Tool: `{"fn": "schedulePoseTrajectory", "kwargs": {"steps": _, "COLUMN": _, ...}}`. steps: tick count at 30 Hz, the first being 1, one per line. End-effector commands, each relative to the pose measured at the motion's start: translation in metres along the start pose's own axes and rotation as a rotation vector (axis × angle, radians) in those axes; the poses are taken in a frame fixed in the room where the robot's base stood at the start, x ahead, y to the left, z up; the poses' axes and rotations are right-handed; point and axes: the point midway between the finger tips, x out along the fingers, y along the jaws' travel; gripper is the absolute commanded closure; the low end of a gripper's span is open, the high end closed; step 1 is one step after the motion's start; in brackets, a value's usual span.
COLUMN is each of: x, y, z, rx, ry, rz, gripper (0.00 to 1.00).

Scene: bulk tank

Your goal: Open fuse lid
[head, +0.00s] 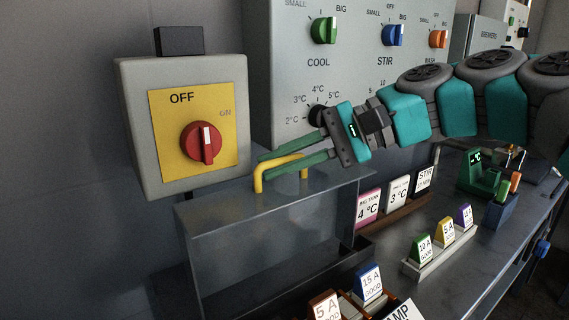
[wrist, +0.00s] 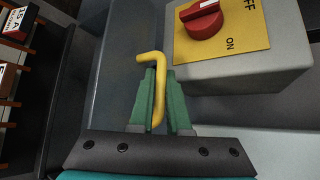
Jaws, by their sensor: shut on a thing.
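The fuse lid (head: 275,235) is a grey metal cover with a yellow bar handle (head: 259,178) on top, below the switch box in the head view. My gripper (head: 278,165) comes in from the right, and its green fingers are shut on the yellow handle. In the wrist view the handle (wrist: 155,75) runs between the two fingertips, with its bent end showing beyond them. The lid's grey surface (wrist: 125,55) shows beside it in the wrist view. The lid looks raised, with a dark space at its lower front. Part of the handle is hidden by the fingers.
A switch box with a red knob (head: 204,144) set to OFF hangs at the left, close to the lid. A control panel (head: 350,75) stands behind my gripper. Fuses on a rack (head: 440,245) and sign cards (head: 398,197) stand on the bench to the right.

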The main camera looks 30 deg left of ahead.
Motion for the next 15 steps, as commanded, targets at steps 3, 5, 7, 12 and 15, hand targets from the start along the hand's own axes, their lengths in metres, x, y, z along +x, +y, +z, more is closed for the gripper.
{"fn": "schedulePoseTrajectory", "kwargs": {"steps": 3, "x": 0.0001, "y": 0.0002, "z": -0.0009, "rx": 0.002, "ry": 0.002, "rz": 0.002, "gripper": 1.00}}
{"fn": "schedulePoseTrajectory", "kwargs": {"steps": 5, "x": 0.0000, "y": 0.0003, "z": -0.0009, "rx": 0.003, "ry": 0.002, "rz": 0.002, "gripper": 1.00}}
{"fn": "schedulePoseTrajectory", "kwargs": {"steps": 7, "x": 0.0000, "y": 0.0004, "z": -0.0009, "rx": 0.003, "ry": 0.001, "rz": 0.002, "gripper": 1.00}}
{"fn": "schedulePoseTrajectory", "kwargs": {"steps": 12, "x": 0.0000, "y": 0.0006, "z": -0.0010, "rx": 0.003, "ry": 0.001, "rz": 0.002, "gripper": 0.81}}
{"fn": "schedulePoseTrajectory", "kwargs": {"steps": 15, "x": 0.0000, "y": 0.0005, "z": -0.0008, "rx": 0.003, "ry": 0.001, "rz": 0.002, "gripper": 0.69}}
